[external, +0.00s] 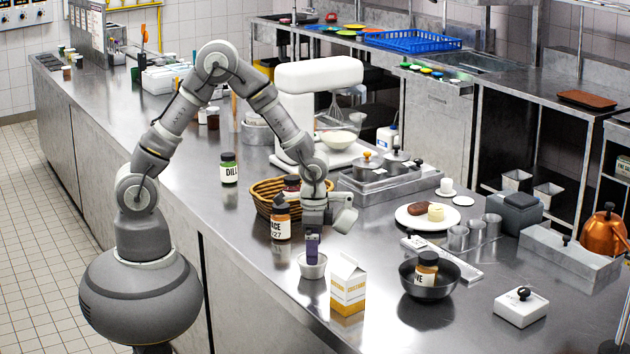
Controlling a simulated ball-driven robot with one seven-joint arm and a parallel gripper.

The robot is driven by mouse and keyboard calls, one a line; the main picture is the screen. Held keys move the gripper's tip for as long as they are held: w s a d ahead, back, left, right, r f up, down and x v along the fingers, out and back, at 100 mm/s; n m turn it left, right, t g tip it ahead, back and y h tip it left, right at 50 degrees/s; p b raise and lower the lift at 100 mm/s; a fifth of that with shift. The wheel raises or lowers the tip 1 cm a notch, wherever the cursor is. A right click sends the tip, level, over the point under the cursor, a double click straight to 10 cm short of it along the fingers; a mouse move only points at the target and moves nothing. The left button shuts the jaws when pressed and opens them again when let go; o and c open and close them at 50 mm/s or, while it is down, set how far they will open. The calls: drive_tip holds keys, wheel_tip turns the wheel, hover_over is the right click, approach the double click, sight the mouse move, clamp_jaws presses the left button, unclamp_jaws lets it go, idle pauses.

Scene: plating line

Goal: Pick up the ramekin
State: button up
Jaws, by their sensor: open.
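A small pale cup, which looks like the ramekin (313,269), stands upright on the steel counter near its front edge. My gripper (312,254) points down right at the cup, with its dark fingers overlapping the cup's rim in the picture. The gripper is open. I cannot tell from this angle whether the fingers are inside the cup, around its wall or just above it, or whether they touch it.
A yellow-and-white carton (348,288) stands close to the cup's right. A labelled jar (281,222) and a wicker basket (262,207) are behind it. A dark bowl (445,288) holds another jar. The counter to the cup's left is clear up to the edge.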

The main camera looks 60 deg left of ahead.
drive_tip(key=f+b, duration=0.1)
drive_tip(key=f, duration=0.3)
drive_tip(key=shift+s+d+f+b, duration=0.1)
drive_tip(key=shift+s+f+b, duration=0.1)
drive_tip(key=shift+f+b, duration=0.2)
drive_tip(key=shift+r, duration=0.2)
drive_tip(key=c, duration=0.9)
drive_tip(key=shift+r, duration=0.1)
